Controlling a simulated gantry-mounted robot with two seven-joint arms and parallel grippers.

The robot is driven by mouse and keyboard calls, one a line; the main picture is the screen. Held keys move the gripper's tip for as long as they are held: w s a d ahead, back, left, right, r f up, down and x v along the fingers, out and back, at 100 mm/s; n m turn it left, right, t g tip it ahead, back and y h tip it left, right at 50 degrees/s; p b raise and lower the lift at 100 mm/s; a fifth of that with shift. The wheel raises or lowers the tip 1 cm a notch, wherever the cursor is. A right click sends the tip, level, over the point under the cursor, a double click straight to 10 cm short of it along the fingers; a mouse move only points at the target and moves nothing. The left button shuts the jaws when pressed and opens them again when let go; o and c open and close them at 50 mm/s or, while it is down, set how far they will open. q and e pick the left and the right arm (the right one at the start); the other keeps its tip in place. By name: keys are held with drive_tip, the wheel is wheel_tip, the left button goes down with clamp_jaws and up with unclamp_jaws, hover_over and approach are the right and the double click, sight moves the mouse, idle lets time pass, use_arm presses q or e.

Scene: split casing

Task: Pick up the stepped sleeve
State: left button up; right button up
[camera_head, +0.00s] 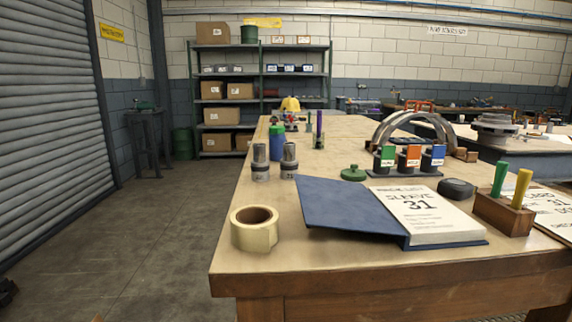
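Two grey stepped cylinders stand upright side by side on the left part of the wooden table (330,262). One is the left cylinder (260,163); the other is the right cylinder (289,161). Each has a narrower top on a wider base. I cannot tell which, if either, is the stepped sleeve. An open blue binder (345,205) lies in front of them, its page (420,215) reading "SLEEVE 31". Neither of my grippers is in view.
A tape roll (254,230) sits at the near left table edge. A blue bottle with a green cap (277,145) stands behind the cylinders. A green knobbed lid (353,173), labelled blocks (409,158), grey arches (390,125) and a wooden pen block (503,212) occupy the right side.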

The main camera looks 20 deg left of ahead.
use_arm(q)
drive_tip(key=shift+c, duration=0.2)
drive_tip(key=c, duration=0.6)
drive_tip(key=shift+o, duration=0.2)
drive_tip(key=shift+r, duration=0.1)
